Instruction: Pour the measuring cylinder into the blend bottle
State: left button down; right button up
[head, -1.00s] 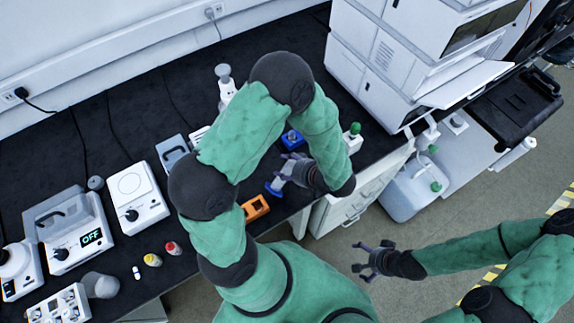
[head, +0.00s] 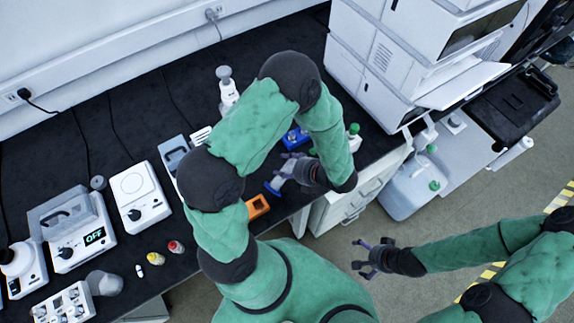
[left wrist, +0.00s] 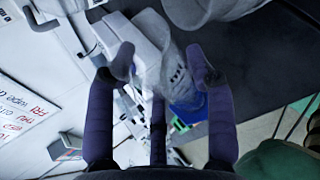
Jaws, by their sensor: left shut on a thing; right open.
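My left gripper (head: 290,172) is shut on the measuring cylinder, near the front edge of the black bench. Its blue base (head: 273,187) shows tilted, left of the fingers in the head view. In the left wrist view the clear cylinder (left wrist: 175,68) lies between the fingertips (left wrist: 163,66); I cannot make out any liquid. A large clear vessel (left wrist: 212,10) shows at the top of the wrist view, but I cannot tell whether it is the blend bottle. My left arm hides part of the bench. My right gripper (head: 368,256) is open and empty, over the floor.
A blue holder (head: 295,138) and an orange block (head: 258,205) are close to the left gripper. A green-capped bottle (head: 354,130) stands at the bench's right end, beside the tall white instrument stack (head: 385,60). A white-topped bottle (head: 227,88) is behind my left arm.

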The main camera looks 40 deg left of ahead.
pick_arm(q)
jog(key=shift+r, duration=0.1)
jog(key=shift+r+m+g+p, duration=0.15)
jog(key=shift+m+g+p, duration=0.2)
jog(key=shift+p, duration=0.5)
jog(key=shift+w+r+g+p, duration=0.1)
jog(key=shift+r+g+p, duration=0.1)
jog(key=shift+g+p, duration=0.4)
jog(key=shift+m, duration=0.25)
jog(key=shift+w+r+g+y+p, duration=0.1)
jog(key=shift+r+g+y+p, duration=0.15)
jog(key=shift+p, duration=0.4)
jog(key=shift+m, duration=0.3)
